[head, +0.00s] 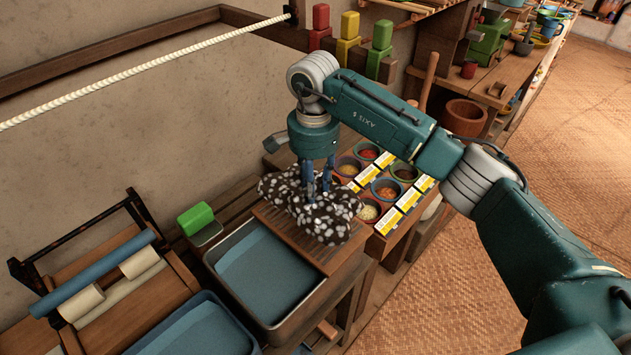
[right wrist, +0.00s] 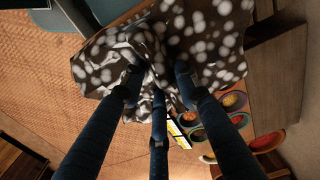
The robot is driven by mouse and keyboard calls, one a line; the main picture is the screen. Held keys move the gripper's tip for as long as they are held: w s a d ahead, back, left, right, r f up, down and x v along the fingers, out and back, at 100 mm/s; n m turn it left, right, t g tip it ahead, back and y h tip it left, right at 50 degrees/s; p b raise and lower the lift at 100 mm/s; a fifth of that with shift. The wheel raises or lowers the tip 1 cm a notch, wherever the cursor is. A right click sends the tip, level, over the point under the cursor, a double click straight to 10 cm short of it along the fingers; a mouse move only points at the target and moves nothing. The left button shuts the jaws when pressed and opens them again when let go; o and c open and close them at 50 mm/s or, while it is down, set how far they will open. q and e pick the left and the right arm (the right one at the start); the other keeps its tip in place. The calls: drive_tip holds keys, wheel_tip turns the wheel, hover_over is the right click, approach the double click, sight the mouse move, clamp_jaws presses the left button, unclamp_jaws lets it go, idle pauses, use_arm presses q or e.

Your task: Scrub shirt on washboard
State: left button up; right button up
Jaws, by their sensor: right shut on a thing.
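A dark brown shirt with white spots (head: 335,222) lies bunched on a wooden washboard (head: 290,238). The washboard sits at the right end of a tray with blue inside (head: 268,272). My right gripper (head: 317,190) points down and its fingers are shut on the shirt. In the right wrist view the gripper (right wrist: 157,92) has several blue fingers pressed into a fold of the shirt (right wrist: 205,38). The washboard's ridges are mostly hidden under the cloth. My left gripper is not in view.
Small bowls of coloured powder (head: 386,188) with yellow labels stand just right of the shirt. A green block (head: 195,218) sits left of the tray. A wooden frame with rollers (head: 100,285) stands at far left. A white rope (head: 140,68) crosses above. Woven floor lies open at right.

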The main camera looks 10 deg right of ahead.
wheel_tip(320, 180, down, 3)
drive_tip(key=shift+w+b, duration=0.1)
drive_tip(key=shift+b, duration=0.45)
drive_tip(key=shift+f+b, duration=0.3)
drive_tip(key=shift+f, duration=0.45)
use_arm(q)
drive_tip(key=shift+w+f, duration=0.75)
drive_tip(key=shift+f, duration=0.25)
use_arm(e)
drive_tip(key=shift+f, duration=0.2)
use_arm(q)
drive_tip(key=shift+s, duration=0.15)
